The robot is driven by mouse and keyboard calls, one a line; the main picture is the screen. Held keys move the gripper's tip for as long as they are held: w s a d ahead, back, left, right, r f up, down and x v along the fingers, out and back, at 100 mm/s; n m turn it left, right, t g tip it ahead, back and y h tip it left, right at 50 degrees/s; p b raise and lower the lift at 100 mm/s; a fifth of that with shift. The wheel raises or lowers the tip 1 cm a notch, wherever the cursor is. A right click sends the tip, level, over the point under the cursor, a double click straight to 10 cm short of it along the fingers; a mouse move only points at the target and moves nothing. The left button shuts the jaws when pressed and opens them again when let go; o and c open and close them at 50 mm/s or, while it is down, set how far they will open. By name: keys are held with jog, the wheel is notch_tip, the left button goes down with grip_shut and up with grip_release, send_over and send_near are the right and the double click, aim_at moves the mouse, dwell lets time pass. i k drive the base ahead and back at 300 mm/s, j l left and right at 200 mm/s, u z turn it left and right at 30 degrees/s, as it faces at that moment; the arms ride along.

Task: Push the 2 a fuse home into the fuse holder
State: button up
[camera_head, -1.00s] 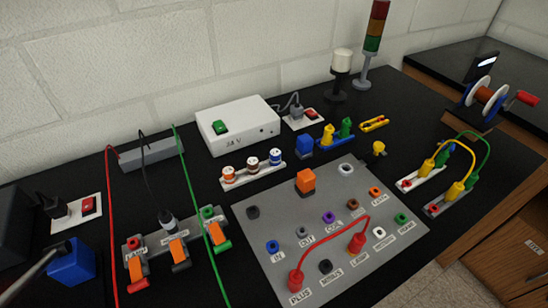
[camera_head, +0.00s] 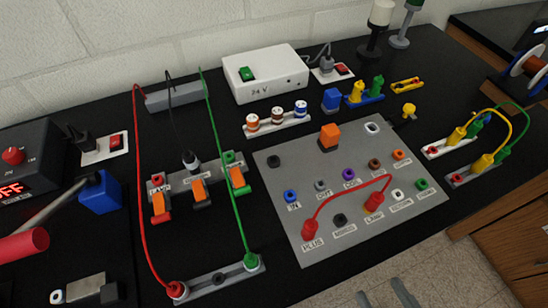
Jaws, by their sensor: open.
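A white rack (camera_head: 277,124) behind the grey panel (camera_head: 290,228) holds three white round pieces in a row, banded orange (camera_head: 253,122), brown (camera_head: 278,116) and blue (camera_head: 301,108). They look like fuses, but no rating is readable, so I cannot tell which is the 2 A fuse. I cannot surely identify the fuse holder. The panel carries a black round fitting (camera_head: 273,161) at its back left and a white-rimmed fitting (camera_head: 372,128) at its back right. My gripper (camera_head: 384,288) shows only as two separate grey fingertips at the bottom edge, open and apart from the panel.
A red lead (camera_head: 345,186) arches over the panel, and an orange block (camera_head: 329,136) stands up from its back. Red and green leads stretch at left. Yellow and green leads (camera_head: 515,115) arch at right. A white 24 V box (camera_head: 265,75) stands behind.

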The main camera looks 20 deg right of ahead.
aim_at(300, 110)
jog(key=k+l+u, duration=0.1)
jog(key=l+u, duration=0.25)
jog(key=k+l+u, duration=0.15)
jog(key=u, duration=0.2)
jog(key=k+l, duration=0.05)
jog(key=l, duration=0.05)
